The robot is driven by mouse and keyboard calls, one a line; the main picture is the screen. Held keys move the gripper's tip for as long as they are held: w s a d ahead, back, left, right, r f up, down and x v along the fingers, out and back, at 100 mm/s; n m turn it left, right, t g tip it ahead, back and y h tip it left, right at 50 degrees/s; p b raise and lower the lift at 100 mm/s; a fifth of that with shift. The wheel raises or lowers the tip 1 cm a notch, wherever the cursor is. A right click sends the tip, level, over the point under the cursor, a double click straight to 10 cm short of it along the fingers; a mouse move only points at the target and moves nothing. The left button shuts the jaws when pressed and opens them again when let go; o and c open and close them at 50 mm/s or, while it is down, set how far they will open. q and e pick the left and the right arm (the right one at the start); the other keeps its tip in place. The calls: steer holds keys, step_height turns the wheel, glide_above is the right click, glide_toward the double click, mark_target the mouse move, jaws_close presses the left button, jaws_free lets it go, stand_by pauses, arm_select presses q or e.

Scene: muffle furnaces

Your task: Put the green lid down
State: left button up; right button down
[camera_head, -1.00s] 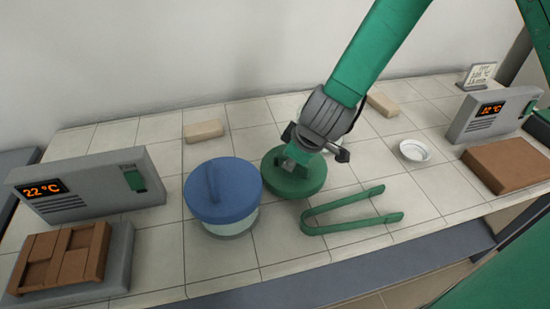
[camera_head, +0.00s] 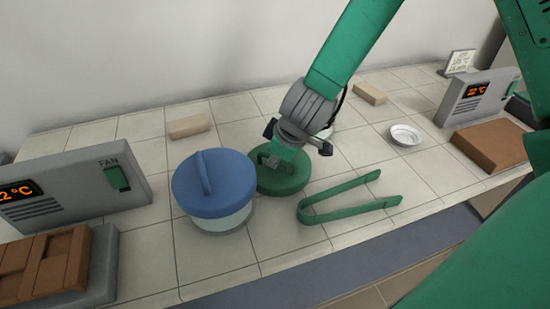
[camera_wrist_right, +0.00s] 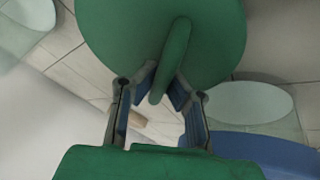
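The green lid (camera_head: 290,184) is a round disc with a bar handle, just behind and right of the blue-lidded jar. My right gripper (camera_head: 273,158) is over it, pointing down. In the right wrist view, the fingertips (camera_wrist_right: 163,84) close in on both sides of the lid's handle (camera_wrist_right: 176,45), and the lid (camera_wrist_right: 215,35) fills the top. The lid is at or very near the tabletop; I cannot tell whether it touches. My left gripper is not in view.
The blue-lidded jar (camera_head: 228,181) stands close at the lid's left. Green tongs (camera_head: 350,208) lie to its right. A glass vessel is partly hidden behind my wrist. A white dish (camera_head: 405,136), pale blocks (camera_head: 188,126) and two furnaces (camera_head: 75,190) stand farther out. Bare tiles lie in front.

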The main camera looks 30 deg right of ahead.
steer(key=shift+f, duration=0.2)
steer(key=c, duration=1.8)
jaws_free()
steer(key=shift+a, duration=0.1)
steer(key=shift+o, duration=0.5)
steer(key=shift+d+f, duration=0.1)
steer(key=shift+d, duration=0.6)
steer(key=shift+r, duration=0.25)
arm_select(q)
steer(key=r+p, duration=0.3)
steer(key=p, duration=0.1)
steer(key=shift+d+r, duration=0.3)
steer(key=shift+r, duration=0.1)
arm_select(e)
steer(key=v, duration=1.2)
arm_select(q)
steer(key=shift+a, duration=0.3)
arm_select(e)
steer(key=shift+a, duration=0.35)
